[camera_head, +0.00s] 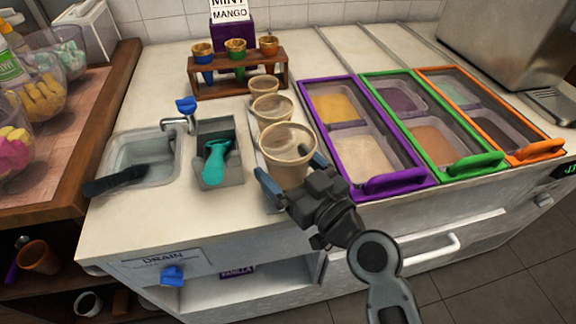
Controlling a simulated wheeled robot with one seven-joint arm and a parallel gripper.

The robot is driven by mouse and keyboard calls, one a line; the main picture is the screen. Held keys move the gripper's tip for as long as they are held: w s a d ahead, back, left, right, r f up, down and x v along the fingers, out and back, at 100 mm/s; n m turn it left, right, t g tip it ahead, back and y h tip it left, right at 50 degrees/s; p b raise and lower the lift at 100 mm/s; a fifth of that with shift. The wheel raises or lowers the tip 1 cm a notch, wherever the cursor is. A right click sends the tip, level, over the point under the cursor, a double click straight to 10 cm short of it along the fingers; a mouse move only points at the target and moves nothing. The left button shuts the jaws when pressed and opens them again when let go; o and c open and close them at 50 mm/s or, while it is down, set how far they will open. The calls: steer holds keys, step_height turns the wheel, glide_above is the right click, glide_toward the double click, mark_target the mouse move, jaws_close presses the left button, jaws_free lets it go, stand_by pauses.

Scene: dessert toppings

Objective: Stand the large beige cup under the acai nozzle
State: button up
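The large beige cup (288,148) stands upright at the front of a row of three beige cups on a narrow metal tray (256,150). My gripper (281,159) reaches in from the front right, low on this cup. Its fingers are spread, one on the left and one on the right of the cup. A slim gap seems to show at the left finger; contact on the right is unclear. The cup's base is partly hidden by my gripper. No nozzle labelled acai shows; part of a steel machine (505,45) is at the top right.
Two smaller beige cups (272,108) stand close behind. Purple, green and orange framed topping bins (385,185) are right of my gripper. A grey holder with a teal scoop (216,160) and a sink (140,160) are left. A wooden cone rack (238,80) stands behind.

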steer(key=shift+o, duration=0.6)
steer(key=shift+r+p, duration=0.15)
steer(key=shift+p, duration=0.2)
